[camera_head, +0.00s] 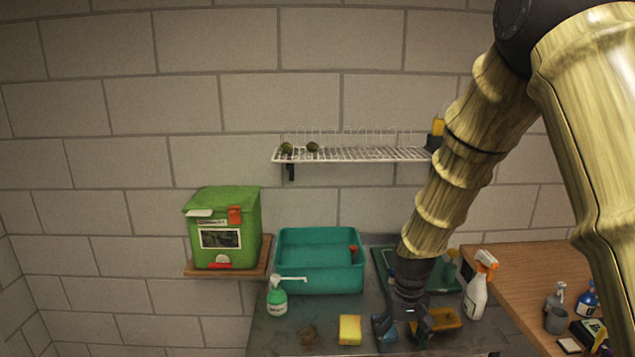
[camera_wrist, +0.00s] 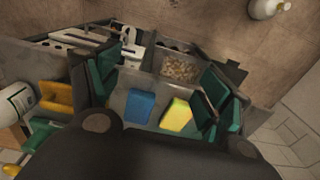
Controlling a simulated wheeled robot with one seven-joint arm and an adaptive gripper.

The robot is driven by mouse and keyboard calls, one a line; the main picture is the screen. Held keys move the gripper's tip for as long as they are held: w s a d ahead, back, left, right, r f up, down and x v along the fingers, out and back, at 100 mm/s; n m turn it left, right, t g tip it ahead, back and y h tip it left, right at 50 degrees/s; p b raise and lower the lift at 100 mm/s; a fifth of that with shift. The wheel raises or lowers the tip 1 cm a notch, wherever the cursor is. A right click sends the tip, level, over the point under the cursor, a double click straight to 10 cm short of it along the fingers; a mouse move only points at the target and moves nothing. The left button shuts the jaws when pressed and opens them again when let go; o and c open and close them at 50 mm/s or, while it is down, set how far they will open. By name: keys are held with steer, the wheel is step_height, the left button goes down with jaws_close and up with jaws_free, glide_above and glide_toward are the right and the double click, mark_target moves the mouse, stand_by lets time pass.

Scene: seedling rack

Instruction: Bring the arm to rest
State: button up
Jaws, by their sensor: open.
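My arm reaches down from the upper right in the head view. My gripper (camera_head: 404,326) is low over the dark counter, in front of the green board. In the wrist view my gripper (camera_wrist: 162,82) has its two dark green fingers spread wide apart. A blue block (camera_wrist: 140,105) and a yellow sponge (camera_wrist: 177,115) show between and beyond the fingers, and nothing is gripped. The yellow sponge (camera_head: 349,329) lies left of my gripper in the head view. I cannot tell the exact gap between the fingers and the counter.
A teal basin (camera_head: 320,284), a green soap bottle (camera_head: 277,300) and a white spray bottle (camera_head: 477,290) stand near the arm. A yellow tray (camera_head: 443,319) is right beside my gripper. A wire shelf (camera_head: 355,154) is on the wall, and a green bin (camera_head: 222,228) stands left.

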steer(key=s+d+f, duration=0.1)
steer(key=s+f, duration=0.5)
steer(key=f, duration=0.4)
steer(key=s+f, duration=0.6)
steer(key=f, duration=0.4)
steer(key=s+d+f, duration=0.1)
steer(key=s+f, duration=0.5)
steer(key=s, duration=0.5)
steer(key=s+d+f, duration=0.1)
steer(key=s+f, duration=0.5)
steer(key=s, duration=0.5)
steer(key=shift+s+d+m, duration=0.25)
steer(key=shift+s+m, duration=0.15)
steer(key=shift+f, duration=0.1)
